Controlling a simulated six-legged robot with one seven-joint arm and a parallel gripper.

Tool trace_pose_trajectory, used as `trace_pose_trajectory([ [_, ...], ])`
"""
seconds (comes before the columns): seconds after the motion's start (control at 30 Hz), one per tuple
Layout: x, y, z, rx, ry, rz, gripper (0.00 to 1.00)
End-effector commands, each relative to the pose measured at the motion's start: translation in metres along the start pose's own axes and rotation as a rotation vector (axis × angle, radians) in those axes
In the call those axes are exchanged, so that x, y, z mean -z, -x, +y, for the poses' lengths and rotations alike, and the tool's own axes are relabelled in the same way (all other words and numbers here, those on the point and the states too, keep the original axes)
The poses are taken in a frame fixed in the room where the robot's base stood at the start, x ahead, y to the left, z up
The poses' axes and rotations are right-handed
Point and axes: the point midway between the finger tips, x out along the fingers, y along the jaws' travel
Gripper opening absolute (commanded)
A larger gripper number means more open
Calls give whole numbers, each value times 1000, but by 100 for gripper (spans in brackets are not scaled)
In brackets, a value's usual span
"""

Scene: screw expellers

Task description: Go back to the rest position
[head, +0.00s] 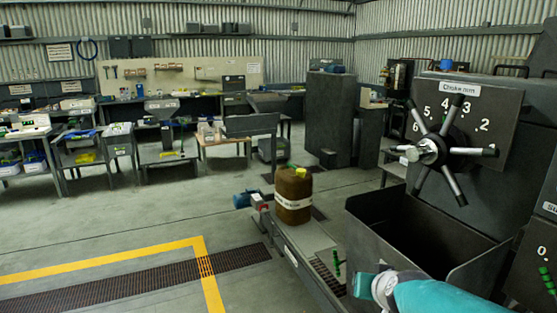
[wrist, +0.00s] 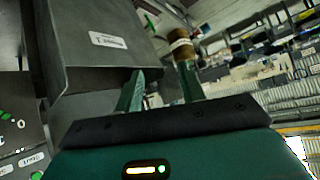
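My gripper (wrist: 162,84) shows in the wrist view with its two green fingers apart and nothing between them. The dark metal bin (wrist: 95,45) with a white label is just beyond the left finger. The brown jug (wrist: 182,47) appears behind the right finger; I cannot tell the gap. In the head view my teal arm reaches in at the bottom right, in front of the open-topped bin (head: 376,236). The fingertips are not clear there.
A spoked choke wheel (head: 432,150) projects from the machine above the bin. The brown jug (head: 293,196) with a yellow cap stands on a low platform (head: 312,238). Workbenches (head: 165,150) line the back. The floor at left is clear, with a yellow line (head: 110,258) and grating.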

Motion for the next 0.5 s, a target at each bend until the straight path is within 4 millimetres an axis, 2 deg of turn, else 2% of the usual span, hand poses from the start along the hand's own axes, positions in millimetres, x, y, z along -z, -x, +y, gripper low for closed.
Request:
trace_pose_trajectory([
  [0.03, -5, 20, -11, 33, 16, -27, 39],
  [0.2, -43, 81, -34, 81, 86, -170, 39],
  [0.4, -89, 141, -33, 20, 153, -317, 39],
  [0.5, -102, 157, -28, -17, 167, -358, 39],
])
